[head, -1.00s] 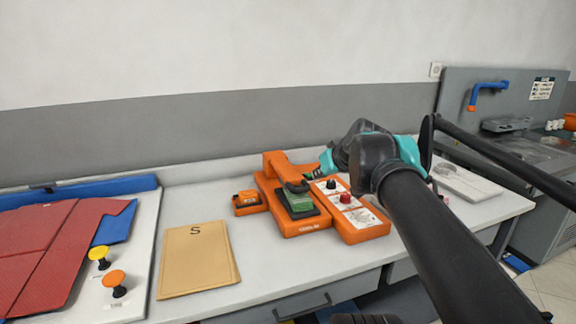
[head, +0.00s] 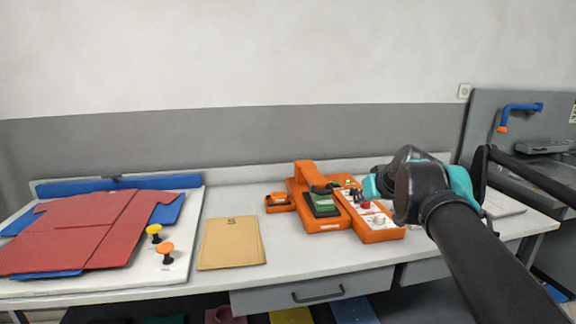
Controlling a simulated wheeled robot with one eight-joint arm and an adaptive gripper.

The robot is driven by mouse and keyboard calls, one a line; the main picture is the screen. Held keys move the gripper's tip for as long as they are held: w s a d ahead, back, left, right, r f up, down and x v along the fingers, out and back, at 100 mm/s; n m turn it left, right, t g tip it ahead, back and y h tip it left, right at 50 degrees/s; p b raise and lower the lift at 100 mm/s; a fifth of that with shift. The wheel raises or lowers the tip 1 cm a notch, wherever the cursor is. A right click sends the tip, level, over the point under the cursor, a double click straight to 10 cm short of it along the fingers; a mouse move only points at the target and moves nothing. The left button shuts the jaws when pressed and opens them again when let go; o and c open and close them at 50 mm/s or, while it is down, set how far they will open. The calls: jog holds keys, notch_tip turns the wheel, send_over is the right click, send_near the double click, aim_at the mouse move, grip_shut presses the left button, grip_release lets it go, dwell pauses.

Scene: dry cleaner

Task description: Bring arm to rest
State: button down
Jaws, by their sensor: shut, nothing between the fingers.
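My arm reaches in from the lower right of the head view, its black and teal links bent above the right part of the white table (head: 225,277). My gripper (head: 356,194) shows small at the arm's far end, shut and empty, in front of the orange machine's control panel in the picture. Its fingers are small and partly hidden by the wrist. I cannot tell its exact height above the panel.
An orange machine (head: 328,226) with a green pad (head: 321,203) stands below the gripper. A small orange box (head: 279,203), a tan folder (head: 231,243), yellow and orange knobs and a red folded garment (head: 85,235) lie leftward. A grey sink unit is at right.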

jog(key=s+f+m+g+h, duration=0.1)
jog(key=s+f+g, duration=0.2)
jog(key=f, duration=1.1)
jog(key=s+f+m+g+h, duration=0.1)
jog(key=s+f+g, duration=0.1)
jog(key=s+f, duration=0.5)
notch_tip(320, 180, down, 7)
jog(key=shift+a+r+g, duration=0.15)
jog(key=shift+g, duration=0.25)
dwell(0.7)
